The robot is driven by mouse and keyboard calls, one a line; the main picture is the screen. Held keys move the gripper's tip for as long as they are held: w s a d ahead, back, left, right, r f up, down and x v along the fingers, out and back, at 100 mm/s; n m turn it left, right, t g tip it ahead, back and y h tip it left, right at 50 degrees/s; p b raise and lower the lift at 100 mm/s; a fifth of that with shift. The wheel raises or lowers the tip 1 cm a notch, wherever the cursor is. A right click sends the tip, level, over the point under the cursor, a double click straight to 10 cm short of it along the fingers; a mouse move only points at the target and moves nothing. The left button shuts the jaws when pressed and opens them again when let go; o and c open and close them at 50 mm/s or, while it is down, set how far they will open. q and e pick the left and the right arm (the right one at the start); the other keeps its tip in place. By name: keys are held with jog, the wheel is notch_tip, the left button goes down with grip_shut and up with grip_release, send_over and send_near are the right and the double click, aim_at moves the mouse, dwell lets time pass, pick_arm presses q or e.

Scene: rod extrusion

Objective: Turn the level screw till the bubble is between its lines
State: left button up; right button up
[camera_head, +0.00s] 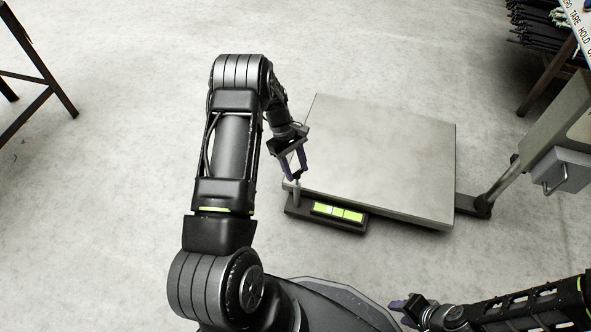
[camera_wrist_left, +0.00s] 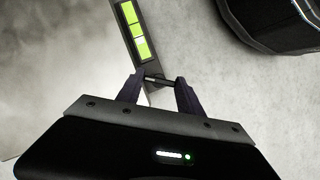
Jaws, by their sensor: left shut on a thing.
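The level (camera_head: 327,226) is a dark bar with a bright green vial (camera_head: 338,212), at the front left edge of the scale platform. Dark lines split the vial into sections. In the left wrist view the vial (camera_wrist_left: 134,28) has a pale patch in the section nearest my gripper, perhaps the bubble; its exact place against the lines is unclear. The level screw (camera_head: 297,196) stands upright at the bar's left end. My left gripper (camera_head: 292,180) is shut on it from above; the fingertips (camera_wrist_left: 159,82) also show in the left wrist view. My right gripper (camera_head: 400,306) is low in the head view, away from the level.
The grey scale platform (camera_head: 380,155) lies beside the level. A post (camera_head: 503,182) with a grey box (camera_head: 563,170) rises at its right. A dark table frame (camera_head: 45,80) stands at far left, and dark rods (camera_head: 550,30) lie at top right. The floor between is clear.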

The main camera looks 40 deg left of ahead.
pick_arm(q)
jog(key=m+g, duration=0.1)
jog(key=m, duration=0.2)
jog(key=m+g+y+b, duration=0.1)
jog(key=m, duration=0.1)
jog(key=shift+w+d+m+b, duration=0.1)
jog(key=shift+w+m+b, duration=0.1)
jog(key=shift+m+b, duration=0.15)
jog(key=m, duration=0.2)
jog(key=shift+m+g+y, duration=0.3)
jog(key=shift+m+y, duration=0.05)
jog(key=shift+y, duration=0.05)
jog(key=shift+d+m+g+y, duration=0.1)
jog(key=shift+m+g+y, duration=0.35)
jog(key=shift+m, duration=1.05)
jog(key=o, duration=1.4)
jog(key=p+v, duration=0.1)
jog(key=v, duration=0.6)
jog(key=shift+w+r+p, duration=0.1)
jog(key=shift+r+p, duration=0.25)
jog(key=shift+r, duration=0.05)
